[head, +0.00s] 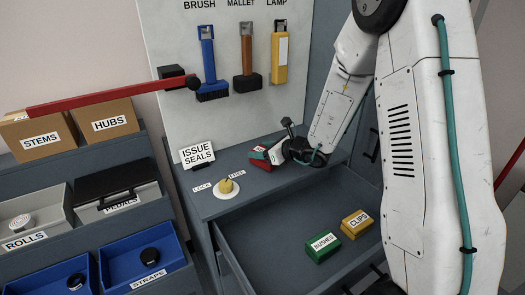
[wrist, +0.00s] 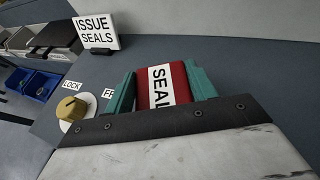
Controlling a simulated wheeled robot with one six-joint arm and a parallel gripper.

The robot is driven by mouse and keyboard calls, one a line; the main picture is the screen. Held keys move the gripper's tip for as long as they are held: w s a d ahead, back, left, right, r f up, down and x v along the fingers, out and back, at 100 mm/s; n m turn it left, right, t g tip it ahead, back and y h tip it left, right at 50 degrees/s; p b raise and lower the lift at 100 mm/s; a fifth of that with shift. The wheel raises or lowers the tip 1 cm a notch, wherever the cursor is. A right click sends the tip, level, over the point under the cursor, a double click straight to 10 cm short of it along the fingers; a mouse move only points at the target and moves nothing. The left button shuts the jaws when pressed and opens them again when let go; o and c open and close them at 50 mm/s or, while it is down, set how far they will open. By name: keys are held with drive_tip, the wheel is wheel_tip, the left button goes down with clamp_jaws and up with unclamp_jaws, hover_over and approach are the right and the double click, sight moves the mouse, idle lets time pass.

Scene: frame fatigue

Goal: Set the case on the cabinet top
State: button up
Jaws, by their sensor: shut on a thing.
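A red case (wrist: 177,74) with a white SEALS label sits between the two green fingers of my gripper (wrist: 161,82) in the wrist view. The gripper is shut on it. In the head view the red case (head: 261,164) shows small beside the dark wrist, low over the grey-blue cabinet top (head: 222,202). I cannot tell whether the case touches the top. Its far end and underside are hidden.
An ISSUE SEALS sign (head: 197,154) stands at the back left of the top. A yellow knob (head: 226,187) marked LOCK and FREE is near the front. Below, an open drawer (head: 285,240) holds a green RUSHES box (head: 322,247) and yellow CLIPS box (head: 356,223).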

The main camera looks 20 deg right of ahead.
drive_tip(key=shift+a+f, duration=0.25)
drive_tip(key=shift+f, duration=0.15)
drive_tip(key=shift+f, duration=0.15)
drive_tip(key=o, duration=1.1)
drive_tip(key=shift+c, duration=0.2)
